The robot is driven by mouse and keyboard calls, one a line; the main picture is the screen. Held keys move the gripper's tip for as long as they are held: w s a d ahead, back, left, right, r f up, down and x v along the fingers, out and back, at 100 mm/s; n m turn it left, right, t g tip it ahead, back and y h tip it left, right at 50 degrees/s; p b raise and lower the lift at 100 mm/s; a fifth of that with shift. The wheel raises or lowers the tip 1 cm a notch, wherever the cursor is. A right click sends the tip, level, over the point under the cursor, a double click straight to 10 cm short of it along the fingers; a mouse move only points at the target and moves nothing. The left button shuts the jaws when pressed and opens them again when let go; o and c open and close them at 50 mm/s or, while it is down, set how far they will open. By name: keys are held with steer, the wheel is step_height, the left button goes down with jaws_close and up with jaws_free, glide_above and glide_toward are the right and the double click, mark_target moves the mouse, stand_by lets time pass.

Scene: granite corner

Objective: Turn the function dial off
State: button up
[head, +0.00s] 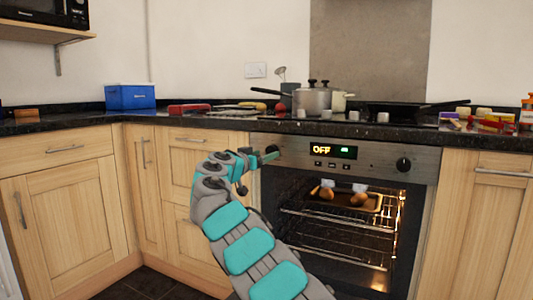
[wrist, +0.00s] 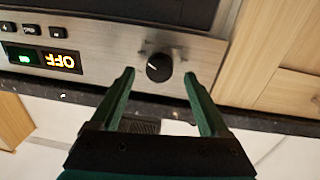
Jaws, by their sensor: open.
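The dial (wrist: 158,67) is a round black knob with a pale mark on the oven's steel panel. In the wrist view, which is upside down, it sits between the tips of my open gripper (wrist: 158,74). The two green fingers are on either side of it, with a gap showing on each side; I cannot tell if the tips touch the panel. In the head view my gripper (head: 266,155) reaches the panel's left end and mostly hides this dial. The display (head: 335,151) reads OFF, and also shows inverted in the wrist view (wrist: 62,62).
A second dial (head: 403,164) is at the panel's right end. The oven (head: 340,235) is lit inside, with food on a tray (head: 345,200). Pots (head: 312,101) stand on the hob. A blue box (head: 130,96) is on the left worktop. Wooden cupboards flank the oven.

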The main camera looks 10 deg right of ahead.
steer(key=shift+x, duration=1)
steer(key=shift+c, duration=0.2)
jaws_close()
